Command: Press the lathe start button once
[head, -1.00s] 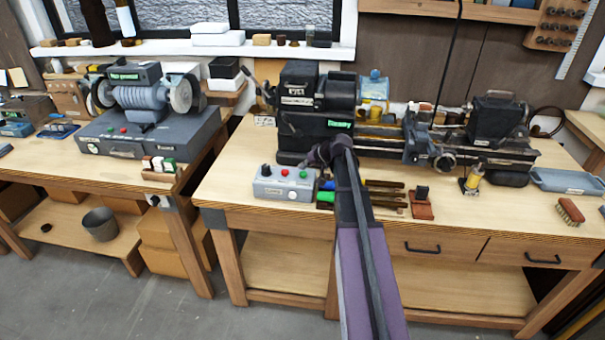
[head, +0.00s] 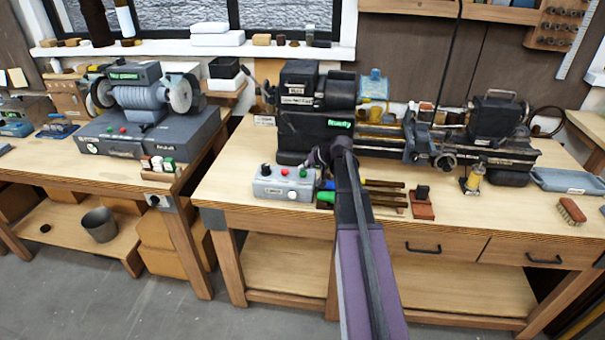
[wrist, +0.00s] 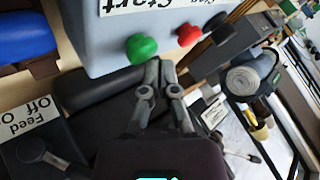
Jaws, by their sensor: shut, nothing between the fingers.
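The grey lathe control box (head: 283,187) stands at the front of the right bench, below the lathe headstock. It carries a green button (head: 303,173), a red button (head: 284,172) and a black knob (head: 265,169). In the wrist view the green button (wrist: 141,48) is near the "Start" label (wrist: 128,5), which appears upside down; the red button (wrist: 188,35) is to its right. My gripper (wrist: 160,72) is shut and empty, its fingertips close beside the green button in the picture. I cannot tell if they touch it. In the head view my arm hides the fingertips.
The black lathe (head: 315,125) stands behind the box. Tools with wooden handles (head: 385,190) lie right of it, near a blue-handled one (wrist: 25,35) in the wrist view. A grinder (head: 140,95) stands on the left bench. The bench front left of the box is clear.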

